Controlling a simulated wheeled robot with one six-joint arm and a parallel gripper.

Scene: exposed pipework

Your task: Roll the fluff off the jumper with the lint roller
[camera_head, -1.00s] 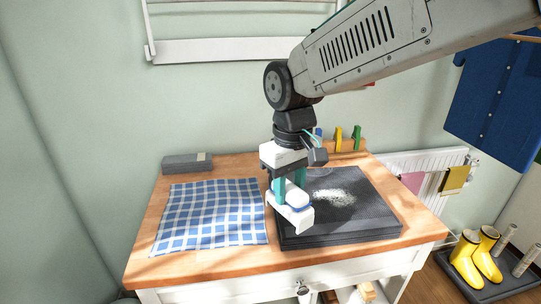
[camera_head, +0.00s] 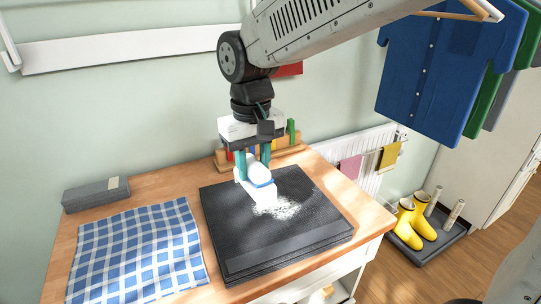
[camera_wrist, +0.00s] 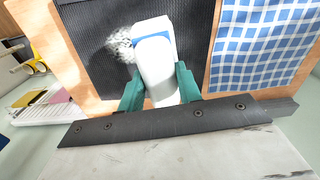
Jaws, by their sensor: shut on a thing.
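My gripper (camera_head: 253,163) is shut on the white lint roller (camera_head: 262,186), which has a blue band. In the wrist view the lint roller (camera_wrist: 154,62) sits between the two teal fingers (camera_wrist: 158,88). The folded dark jumper (camera_head: 235,228) lies on the wooden worktop. A patch of white fluff (camera_head: 277,208) lies on the jumper, right beside the roller; the fluff (camera_wrist: 122,44) also shows to the left of the roller in the wrist view. The roller is over the jumper, at the fluff's edge. I cannot tell whether it touches the cloth.
A blue checked cloth (camera_head: 137,252) lies left of the jumper. A grey box (camera_head: 96,194) stands at the back left. A wooden rack with coloured pegs (camera_head: 291,134) stands behind. A blue shirt (camera_head: 440,75) hangs at right, above yellow boots (camera_head: 413,222).

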